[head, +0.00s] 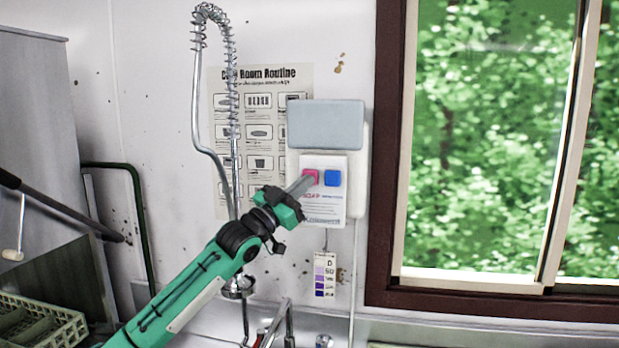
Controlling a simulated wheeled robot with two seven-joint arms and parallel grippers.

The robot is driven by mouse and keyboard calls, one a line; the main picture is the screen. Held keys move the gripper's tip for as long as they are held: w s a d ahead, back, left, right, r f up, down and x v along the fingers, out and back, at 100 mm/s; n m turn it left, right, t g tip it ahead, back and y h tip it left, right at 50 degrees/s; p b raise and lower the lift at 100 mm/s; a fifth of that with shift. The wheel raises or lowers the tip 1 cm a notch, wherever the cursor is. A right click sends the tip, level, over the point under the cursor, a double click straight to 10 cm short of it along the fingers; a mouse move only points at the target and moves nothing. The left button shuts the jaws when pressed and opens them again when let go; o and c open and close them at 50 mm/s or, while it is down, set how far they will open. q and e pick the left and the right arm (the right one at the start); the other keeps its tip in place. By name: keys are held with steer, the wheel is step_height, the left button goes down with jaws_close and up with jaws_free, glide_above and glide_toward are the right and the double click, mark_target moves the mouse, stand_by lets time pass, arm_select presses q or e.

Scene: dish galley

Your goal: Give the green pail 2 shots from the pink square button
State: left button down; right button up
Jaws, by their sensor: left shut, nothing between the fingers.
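My left gripper (305,182) is shut and empty. Its fingertips are at the pink button and cover its lower left part; I cannot tell whether they touch it or press it in. No green pail shows in this view. My right gripper is not in view.
A coiled spray hose and its steel pipe (196,130) stand left of the dispenser, close to my left arm. A colour strip card (325,275) hangs below it. A beige dish rack (40,322) is at lower left. A window is at right.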

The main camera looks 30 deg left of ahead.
arm_select(q)
steer(key=shift+w+a+p, duration=0.25)
steer(key=shift+w+p, duration=0.25)
steer(key=shift+w, duration=0.25)
stand_by(1.0)
stand_by(0.3)
steer(key=shift+s+d+f+b, duration=0.1)
steer(key=shift+s+d+b, duration=0.1)
steer(key=shift+s+b, duration=0.15)
steer(key=shift+s+d, duration=0.1)
steer(key=shift+s, duration=0.6)
steer(key=shift+s+d+b, duration=0.2)
steer(key=shift+s+b, duration=0.1)
steer(key=shift+s, duration=0.5)
steer(key=shift+s+d+b, duration=0.25)
steer(key=shift+s+b, duration=0.1)
steer(key=shift+s, duration=0.5)
steer(key=shift+s+d+b, duration=0.2)
steer(key=shift+s+b, duration=0.1)
steer(key=shift+s, duration=0.5)
